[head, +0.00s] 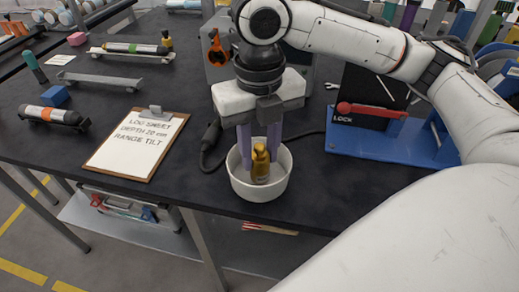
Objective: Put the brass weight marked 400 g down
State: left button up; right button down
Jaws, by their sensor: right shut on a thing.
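The brass weight (260,166) is gold-coloured and shows upright in or just above a round white bowl (241,186) near the table's front edge. Its marking is too small to read. My right gripper (259,150) points down into the bowl and is shut on the brass weight, with purple-grey fingers on either side of it. I cannot tell whether the weight touches the bowl's floor. My left gripper is not in view.
A clipboard (137,145) lies left of the bowl. A blue stand with a red lever (370,111) is at the right. A black cable (208,146) lies just left of the bowl.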

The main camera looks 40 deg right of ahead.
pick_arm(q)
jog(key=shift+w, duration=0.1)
pick_arm(e)
jog(key=c, duration=1.3)
grip_release()
jog(key=shift+f, duration=0.15)
jog(key=shift+c, duration=0.2)
pick_arm(q)
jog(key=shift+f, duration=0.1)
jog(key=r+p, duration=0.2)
jog(key=p, duration=0.1)
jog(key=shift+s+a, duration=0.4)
pick_arm(e)
notch_tip(320, 180, up, 12)
jog(key=shift+r, duration=0.2)
